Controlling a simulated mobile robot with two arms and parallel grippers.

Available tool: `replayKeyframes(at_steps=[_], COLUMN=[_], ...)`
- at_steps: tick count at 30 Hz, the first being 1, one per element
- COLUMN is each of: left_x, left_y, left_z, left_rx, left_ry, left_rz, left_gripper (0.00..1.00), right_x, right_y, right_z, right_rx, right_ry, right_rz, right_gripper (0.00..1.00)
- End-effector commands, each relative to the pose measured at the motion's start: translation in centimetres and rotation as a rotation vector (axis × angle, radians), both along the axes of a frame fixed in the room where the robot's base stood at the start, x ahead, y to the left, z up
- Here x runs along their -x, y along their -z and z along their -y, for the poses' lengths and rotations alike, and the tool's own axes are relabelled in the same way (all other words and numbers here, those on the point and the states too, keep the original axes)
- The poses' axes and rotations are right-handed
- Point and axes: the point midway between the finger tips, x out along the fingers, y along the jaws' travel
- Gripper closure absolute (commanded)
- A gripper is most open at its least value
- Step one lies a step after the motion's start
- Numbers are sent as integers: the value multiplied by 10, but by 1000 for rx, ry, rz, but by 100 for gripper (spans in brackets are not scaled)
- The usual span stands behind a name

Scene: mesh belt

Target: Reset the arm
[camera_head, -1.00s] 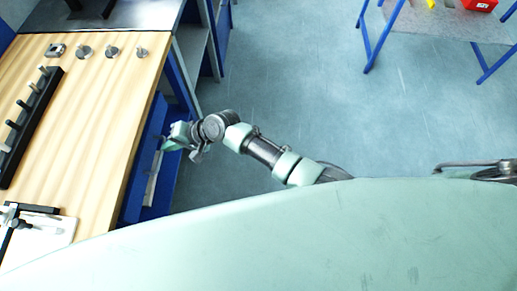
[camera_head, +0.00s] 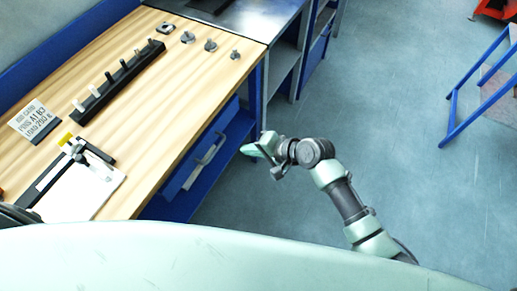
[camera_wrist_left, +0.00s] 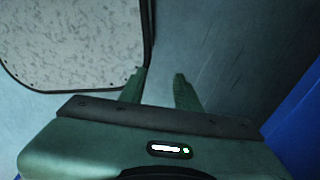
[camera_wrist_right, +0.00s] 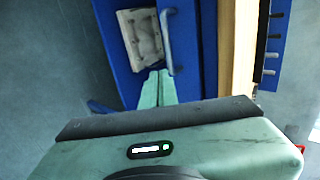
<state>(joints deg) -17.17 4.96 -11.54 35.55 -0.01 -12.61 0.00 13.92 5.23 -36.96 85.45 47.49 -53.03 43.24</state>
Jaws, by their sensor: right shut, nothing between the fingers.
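My right gripper (camera_head: 252,149) is low over the floor, in front of the workbench's blue drawer. In the right wrist view its two fingers (camera_wrist_right: 157,74) are together with nothing between them; the blue drawer front with its grey handle (camera_wrist_right: 167,42) lies beyond them. My right arm (camera_head: 345,195) is bent and reaches out from the lower right. My left gripper is not clearly seen in the head view. In the left wrist view its two fingers (camera_wrist_left: 158,76) are apart and empty over the grey-blue floor.
The wooden workbench (camera_head: 195,90) carries a black peg rack (camera_head: 118,80), several small metal parts, a printed card (camera_head: 35,122) and a white plate (camera_head: 85,192). A blue-legged table (camera_head: 490,85) stands at right. Floor between is clear. A speckled panel (camera_wrist_left: 70,40) is near my left gripper.

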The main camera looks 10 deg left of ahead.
Motion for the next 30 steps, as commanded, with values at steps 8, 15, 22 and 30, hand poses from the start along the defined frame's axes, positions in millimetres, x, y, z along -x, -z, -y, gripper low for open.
replayKeyframes(at_steps=[8,15,22,30], left_x=[-1,-1,0,1], left_y=[2,2,4,6], left_z=[-4,12,10,5], left_rx=[-5,14,12,6], left_ry=[-3,-7,-5,-2], left_rz=[1,1,0,0], left_gripper=[68,68,68,68], right_x=[8,9,3,48], right_y=[-18,-20,41,207], right_z=[24,26,59,166], right_rx=[2,2,93,418], right_ry=[1,1,61,97], right_rz=[-1,-1,16,64], right_gripper=[100,100,100,100])
